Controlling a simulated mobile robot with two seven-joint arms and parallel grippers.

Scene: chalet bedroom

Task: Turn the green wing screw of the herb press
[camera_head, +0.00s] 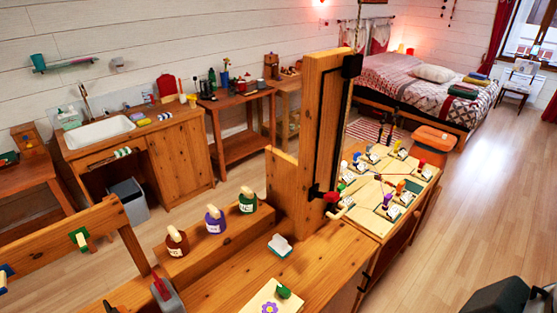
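The herb press (259,303) is a pale wooden board with a purple flower on its face. It lies on the wooden bench at the bottom middle, and its near part is cut off by the picture's edge. The green wing screw (283,292) stands up from the far right part of the press. Its exact turn angle is too small to tell. Neither of my grippers can be made out in this view, and nothing is seen touching the screw.
A white-and-teal block (280,245) lies behind the press. Several bottles, including a green one (248,202), stand on a raised step. A tall wooden post (318,150) rises behind. A grey object with a red handle (168,297) stands left. The bench between is clear.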

